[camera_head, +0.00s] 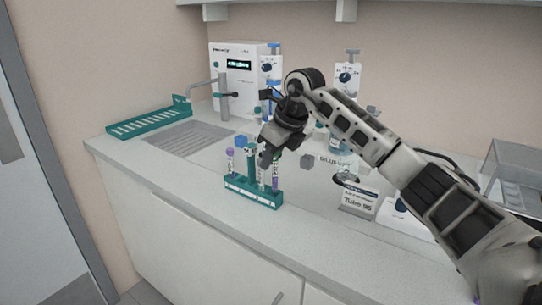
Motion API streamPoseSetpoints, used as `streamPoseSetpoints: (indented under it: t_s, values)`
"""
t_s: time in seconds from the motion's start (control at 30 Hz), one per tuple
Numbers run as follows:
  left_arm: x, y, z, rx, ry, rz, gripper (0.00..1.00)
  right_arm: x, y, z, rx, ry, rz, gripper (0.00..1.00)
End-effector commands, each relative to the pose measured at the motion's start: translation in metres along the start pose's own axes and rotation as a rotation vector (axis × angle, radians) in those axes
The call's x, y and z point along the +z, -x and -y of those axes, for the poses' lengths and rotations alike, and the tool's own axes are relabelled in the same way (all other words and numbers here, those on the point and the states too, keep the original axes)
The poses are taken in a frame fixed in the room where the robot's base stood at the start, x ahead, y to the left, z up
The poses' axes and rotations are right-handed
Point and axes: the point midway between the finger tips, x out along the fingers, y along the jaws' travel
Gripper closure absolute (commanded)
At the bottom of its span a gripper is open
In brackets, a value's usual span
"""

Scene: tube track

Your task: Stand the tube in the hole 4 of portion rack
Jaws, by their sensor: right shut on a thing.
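The teal portion rack (238,190) stands on the counter near its front edge, with a white strip along its front. A purple-capped tube (230,160) stands upright at its left end. Another tube with purple on it (275,182) shows at the right end. My right gripper (265,160) points down over the right half of the rack, shut on a slim pale tube (262,175). The gripper hides the tube's top. I cannot tell which hole it is over or whether its lower end is inside. My left gripper is not in view.
A teal drainer rack (150,120) and a sink grate (185,138) lie at the left. A labelled block (359,198) and a clear box (515,180) are at the right. The front counter is clear.

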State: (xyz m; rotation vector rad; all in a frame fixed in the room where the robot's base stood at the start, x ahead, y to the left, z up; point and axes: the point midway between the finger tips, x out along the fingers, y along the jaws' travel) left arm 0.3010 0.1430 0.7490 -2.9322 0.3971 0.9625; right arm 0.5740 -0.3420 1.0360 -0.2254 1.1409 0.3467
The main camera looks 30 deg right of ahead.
Motion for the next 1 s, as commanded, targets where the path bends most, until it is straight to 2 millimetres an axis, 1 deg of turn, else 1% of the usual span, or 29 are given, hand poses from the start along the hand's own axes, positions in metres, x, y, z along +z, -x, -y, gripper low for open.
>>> streamPoseSetpoints:
  t_s: [0.17, 0.57, 1.0]
  values:
    - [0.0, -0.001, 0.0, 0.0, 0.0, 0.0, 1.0, 0.0, -0.001, 0.0, 0.0, 0.0, 0.0, 0.96]
    - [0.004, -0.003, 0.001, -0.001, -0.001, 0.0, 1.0, -0.004, -0.011, -0.001, 0.0, 0.0, 0.0, 0.96]
    - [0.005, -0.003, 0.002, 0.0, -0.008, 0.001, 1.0, -0.005, -0.012, -0.001, 0.0, 0.0, 0.0, 0.96]
